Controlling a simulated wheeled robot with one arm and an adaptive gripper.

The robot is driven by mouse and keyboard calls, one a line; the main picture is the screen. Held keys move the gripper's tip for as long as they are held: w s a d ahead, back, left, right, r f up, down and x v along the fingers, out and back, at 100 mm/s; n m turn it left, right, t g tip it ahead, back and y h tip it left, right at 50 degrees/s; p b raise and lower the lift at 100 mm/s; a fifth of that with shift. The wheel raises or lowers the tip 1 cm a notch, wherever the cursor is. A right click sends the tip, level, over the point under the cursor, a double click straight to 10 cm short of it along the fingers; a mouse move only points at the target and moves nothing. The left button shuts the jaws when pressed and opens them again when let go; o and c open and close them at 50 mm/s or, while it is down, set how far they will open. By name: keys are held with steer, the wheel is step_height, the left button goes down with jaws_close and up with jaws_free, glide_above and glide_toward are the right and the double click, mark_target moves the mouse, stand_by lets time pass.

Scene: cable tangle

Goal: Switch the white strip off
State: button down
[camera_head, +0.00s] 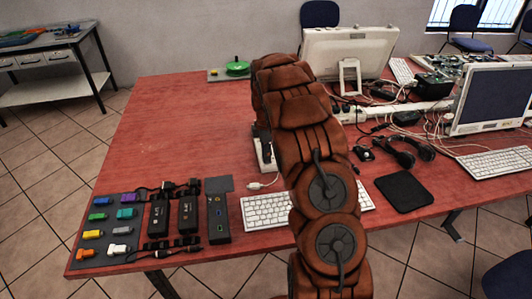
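A white strip (266,158) lies on the red table, seen only in part at the left edge of my brown arm, which covers the rest of it. Its switch cannot be made out. A white plug on a short cable lies beside its lower end. My arm rises through the middle of the picture and bends down on its far side. A small dark and grey part that may be my gripper (260,132) shows just above the strip. Its fingers are hidden, and I cannot tell whether it touches the strip.
A white keyboard (268,212) and black mouse pad (404,191) lie in front. Left are a dark mat with several coloured adapters and black devices. Right are monitors, headphones (408,151) and tangled cables around a long white bar (407,112). The table's left middle is clear.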

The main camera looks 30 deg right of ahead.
step_height(320, 180, up, 14)
steer(key=w+b, duration=0.1)
steer(key=w, duration=0.1)
steer(key=shift+d+b, duration=0.35)
steer(key=shift+d, duration=0.1)
steer(key=shift+w, duration=0.1)
steer(key=shift+a, duration=0.1)
steer(key=shift+s+a+r+t+h+b, duration=0.1)
steer(key=shift+s+a+t+h+b, duration=0.2)
steer(key=shift+s+t+b, duration=0.45)
steer(key=shift+s+a+t+h+b, duration=0.2)
steer(key=shift+s+a+t+b, duration=0.15)
steer(key=shift+s+b, duration=0.65)
